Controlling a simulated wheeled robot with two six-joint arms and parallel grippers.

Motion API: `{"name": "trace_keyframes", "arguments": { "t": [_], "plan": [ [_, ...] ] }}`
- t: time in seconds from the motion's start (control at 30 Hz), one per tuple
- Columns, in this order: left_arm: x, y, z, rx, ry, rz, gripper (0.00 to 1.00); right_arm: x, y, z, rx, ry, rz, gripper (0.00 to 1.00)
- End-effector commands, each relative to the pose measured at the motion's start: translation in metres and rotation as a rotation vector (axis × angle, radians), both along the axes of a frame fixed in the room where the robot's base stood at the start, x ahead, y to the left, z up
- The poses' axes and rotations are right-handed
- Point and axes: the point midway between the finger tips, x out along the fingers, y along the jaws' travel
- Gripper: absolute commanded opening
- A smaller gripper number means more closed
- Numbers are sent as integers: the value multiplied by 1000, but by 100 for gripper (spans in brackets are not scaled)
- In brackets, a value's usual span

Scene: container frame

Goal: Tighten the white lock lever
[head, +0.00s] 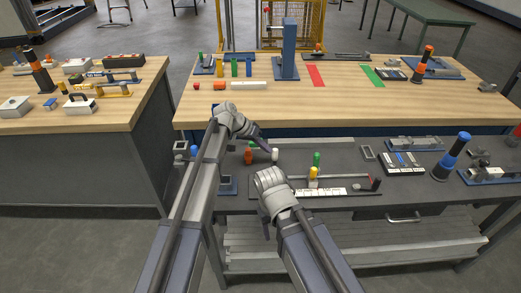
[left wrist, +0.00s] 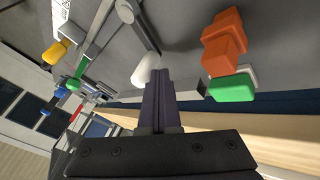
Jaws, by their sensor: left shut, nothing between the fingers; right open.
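The white lock lever, a small white rounded knob (head: 275,155), stands on the grey lower bench in the head view. It also shows in the left wrist view (left wrist: 146,68), just beyond my fingertips. My left gripper (head: 267,149) is shut and empty, its dark fingers pointing down and right beside the knob; I cannot tell whether they touch it. The closed fingers fill the middle of the left wrist view (left wrist: 158,88). My right gripper (head: 268,178) is lower, in front of the knob; its fingers are mostly hidden behind its own hand.
An orange piece (head: 248,156) stands left of the knob. A rail fixture (head: 345,182) with yellow (head: 313,173) and green (head: 317,158) knobs is to the right. A blue-topped post (head: 455,152) stands farther right. The wooden table (head: 400,108) lies behind.

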Motion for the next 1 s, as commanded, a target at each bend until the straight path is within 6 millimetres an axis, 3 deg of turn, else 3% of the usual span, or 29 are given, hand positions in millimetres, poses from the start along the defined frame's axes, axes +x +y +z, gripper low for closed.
{"name": "trace_keyframes", "arguments": {
  "t": [0.33, 1.0],
  "plan": [
    [4, -23, 0, -1, 0, -302, 0, 0, 0, 0, 0, 0, 0, 59],
    [-3, -40, 0, 2, 0, -298, 0, 0, 0, 0, 0, 0, 0, 59]
  ]
}}
